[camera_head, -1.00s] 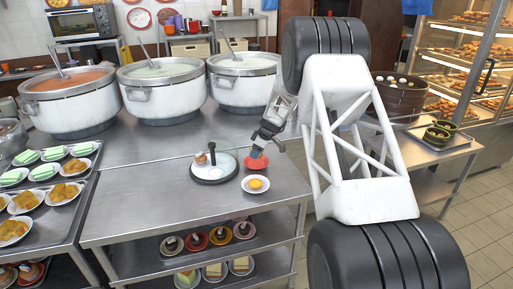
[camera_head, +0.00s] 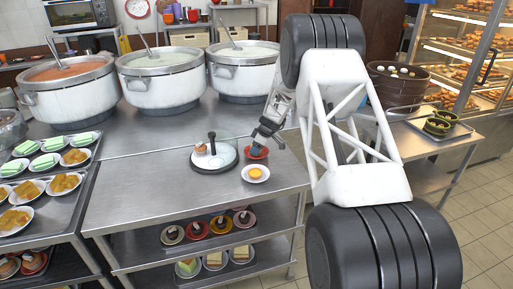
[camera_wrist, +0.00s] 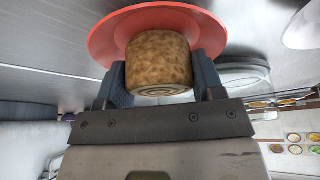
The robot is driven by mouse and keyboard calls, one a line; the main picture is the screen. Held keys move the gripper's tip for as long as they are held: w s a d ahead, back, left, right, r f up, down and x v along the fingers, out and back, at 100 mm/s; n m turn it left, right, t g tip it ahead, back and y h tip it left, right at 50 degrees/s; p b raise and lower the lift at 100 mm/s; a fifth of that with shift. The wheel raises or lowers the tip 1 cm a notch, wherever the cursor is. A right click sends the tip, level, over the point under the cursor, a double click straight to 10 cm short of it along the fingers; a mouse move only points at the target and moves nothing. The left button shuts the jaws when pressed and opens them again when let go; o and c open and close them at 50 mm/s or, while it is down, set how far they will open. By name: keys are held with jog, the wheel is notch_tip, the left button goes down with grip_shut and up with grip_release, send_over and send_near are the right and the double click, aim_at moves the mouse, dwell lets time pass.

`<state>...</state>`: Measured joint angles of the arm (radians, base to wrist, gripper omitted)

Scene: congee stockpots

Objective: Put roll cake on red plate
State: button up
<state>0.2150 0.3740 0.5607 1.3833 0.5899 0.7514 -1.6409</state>
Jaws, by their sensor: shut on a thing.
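The roll cake (camera_wrist: 158,62) is a short brown cylinder with a spiral on its end. It sits between the two blue-grey fingers of my gripper (camera_wrist: 160,80) in the wrist view. The red plate (camera_wrist: 108,40) shows directly behind the cake there. In the head view the red plate (camera_head: 262,156) lies on the steel table, with my gripper (camera_head: 255,149) right over it. The cake is hard to make out in that view. I cannot tell whether it touches the plate.
A white plate with a yellow item (camera_head: 255,174) stands just in front of the red plate. A round dark-edged board with a clear cover (camera_head: 212,158) is to the left. Large stockpots (camera_head: 162,80) line the back. The table's front left is clear.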

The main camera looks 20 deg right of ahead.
jog(key=shift+f, duration=0.4)
dwell(0.6)
jog(key=o, duration=1)
jog(key=shift+c, duration=1.4)
jog(key=shift+d+r, duration=0.1)
jog(key=shift+r, duration=0.1)
jog(key=shift+v, duration=0.8)
jog(key=shift+s+d+r, duration=0.2)
jog(key=shift+d+r, duration=0.05)
jog(key=shift+r, duration=0.3)
jog(key=shift+s+d+r, duration=0.15)
jog(key=shift+d+r, duration=0.05)
jog(key=shift+r, duration=0.45)
jog(key=shift+r, duration=0.15)
jog(key=shift+r, duration=0.15)
